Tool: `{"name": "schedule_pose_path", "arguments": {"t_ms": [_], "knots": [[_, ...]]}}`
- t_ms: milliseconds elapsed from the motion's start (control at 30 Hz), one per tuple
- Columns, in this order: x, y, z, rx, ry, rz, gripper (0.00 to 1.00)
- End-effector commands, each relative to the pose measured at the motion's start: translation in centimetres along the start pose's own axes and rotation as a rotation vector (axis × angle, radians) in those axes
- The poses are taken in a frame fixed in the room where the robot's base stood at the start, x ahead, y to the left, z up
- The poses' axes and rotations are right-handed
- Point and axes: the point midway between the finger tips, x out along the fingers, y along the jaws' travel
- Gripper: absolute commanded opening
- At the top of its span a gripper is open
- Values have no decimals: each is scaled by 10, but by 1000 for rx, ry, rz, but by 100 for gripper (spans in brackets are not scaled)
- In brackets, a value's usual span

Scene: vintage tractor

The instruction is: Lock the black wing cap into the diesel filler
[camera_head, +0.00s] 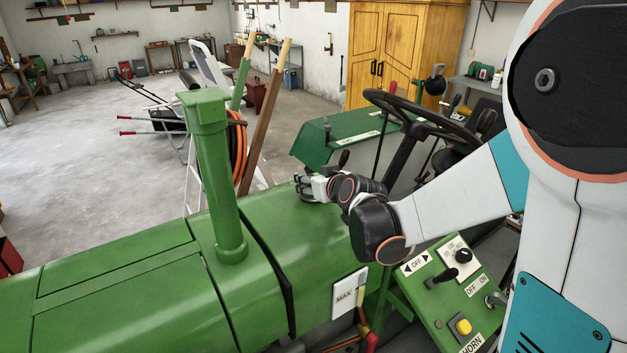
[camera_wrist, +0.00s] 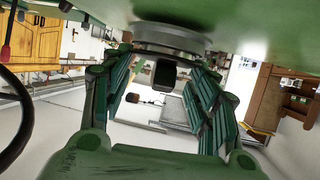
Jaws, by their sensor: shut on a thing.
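My gripper (camera_head: 308,189) is low over the top of the green tractor hood, behind the exhaust stack. In the wrist view my gripper (camera_wrist: 165,70) has its two green fingers on either side of the black wing cap (camera_wrist: 166,74) and is shut on it. The cap's dark wing shows between the fingers. A pale grey round collar, seemingly the diesel filler (camera_wrist: 172,38), sits on the green hood right at the cap. Whether the cap is seated or slightly apart cannot be told. In the head view the gripper hides the filler and most of the cap.
The green exhaust stack (camera_head: 216,180) stands left of my gripper. The black steering wheel (camera_head: 422,115) is to the right, and a panel with switches (camera_head: 448,290) is at lower right. A wooden cabinet (camera_head: 400,50) stands behind. The hood's left part is clear.

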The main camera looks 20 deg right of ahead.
Motion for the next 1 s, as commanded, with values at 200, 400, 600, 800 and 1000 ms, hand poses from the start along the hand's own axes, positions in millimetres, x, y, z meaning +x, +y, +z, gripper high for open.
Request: {"name": "schedule_pose_path", "arguments": {"t_ms": [200,400,600,800,1000], "knots": [[0,1,2,-26,-4,-70,0],[0,0,1,-33,-2,-79,78],[0,0,0,-32,-1,-78,78],[-4,0,0,-32,0,-77,78],[-28,3,0,-31,0,-75,78]]}}
